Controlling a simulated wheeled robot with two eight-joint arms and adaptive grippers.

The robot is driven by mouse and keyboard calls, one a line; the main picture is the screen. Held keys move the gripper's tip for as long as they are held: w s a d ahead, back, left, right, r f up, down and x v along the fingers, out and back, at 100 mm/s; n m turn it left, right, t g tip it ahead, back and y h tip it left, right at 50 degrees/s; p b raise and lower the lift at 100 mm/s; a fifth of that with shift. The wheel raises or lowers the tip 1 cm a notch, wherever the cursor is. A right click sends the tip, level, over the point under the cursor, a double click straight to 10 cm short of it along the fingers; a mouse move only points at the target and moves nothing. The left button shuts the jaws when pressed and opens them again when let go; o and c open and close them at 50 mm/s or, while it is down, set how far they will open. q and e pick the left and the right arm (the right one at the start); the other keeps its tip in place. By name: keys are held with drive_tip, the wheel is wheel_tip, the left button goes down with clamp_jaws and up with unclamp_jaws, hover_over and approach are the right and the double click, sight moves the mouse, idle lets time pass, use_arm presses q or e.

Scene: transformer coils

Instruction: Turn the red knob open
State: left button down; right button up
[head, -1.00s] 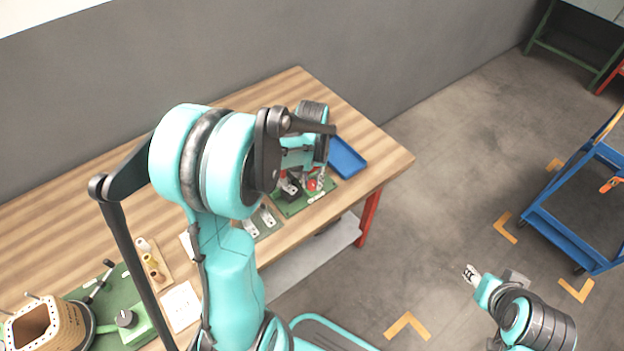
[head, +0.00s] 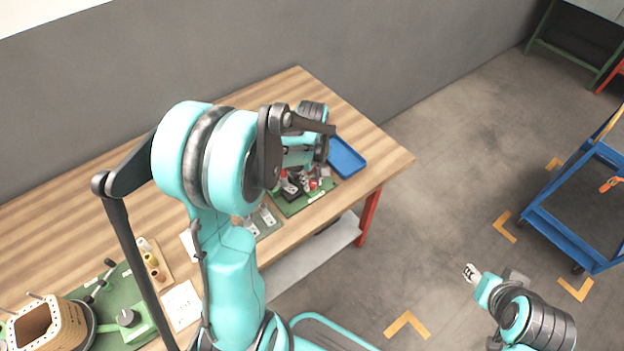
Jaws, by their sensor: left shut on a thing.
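The red knob (head: 313,185) is a small red spot on the green board (head: 292,207) near the right end of the wooden table. My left gripper (head: 318,178) reaches down over this board from above and is shut on the red knob. Its fingers are small here and partly hidden by my own wrist. A second small red part (head: 284,174) shows further left on the same board. My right gripper (head: 471,273) hangs over the floor at the lower right, far from the table, holding nothing that I can see.
A blue tray (head: 346,158) lies just right of the board. A grey-green plate with metal parts (head: 263,222) lies to its left. A wound coil (head: 45,325) stands at the lower left. A blue cart (head: 570,226) stands at the right, with open floor between.

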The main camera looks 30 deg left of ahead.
use_arm(q)
drive_tip(key=shift+n, duration=0.5)
drive_tip(key=c, duration=1.3)
unclamp_jaws()
drive_tip(key=shift+m, duration=0.3)
